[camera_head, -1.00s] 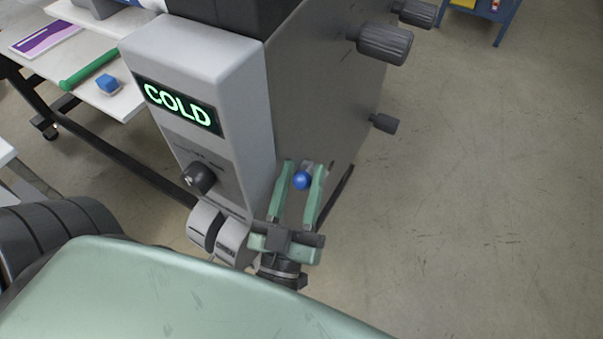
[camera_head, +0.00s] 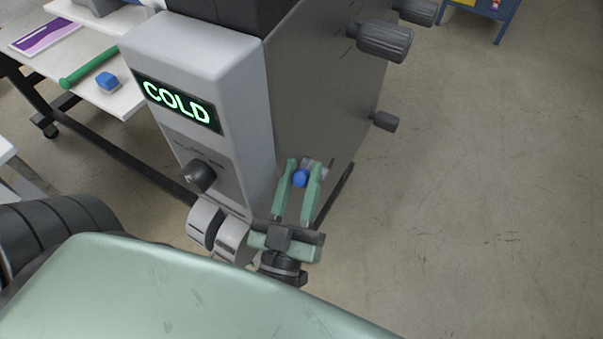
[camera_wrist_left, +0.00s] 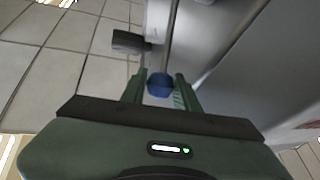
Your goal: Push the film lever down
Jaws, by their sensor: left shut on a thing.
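The film lever shows as a blue ball knob (camera_head: 301,178) at the right side of the laminator (camera_head: 215,95), low on the dark side panel. In the left wrist view the blue knob (camera_wrist_left: 160,84) sits at the end of a thin grey rod. My left gripper (camera_head: 304,172) has its green fingers on either side of the knob and is shut on it; the fingers also show in the left wrist view (camera_wrist_left: 160,90). My right gripper is not in view.
The laminator's display (camera_head: 178,102) reads COLD above a black dial (camera_head: 199,175). Dark knobs (camera_head: 384,41) stick out from the side panel. A white table (camera_head: 115,92) at the left holds a green roll and a blue block. The floor at the right is clear.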

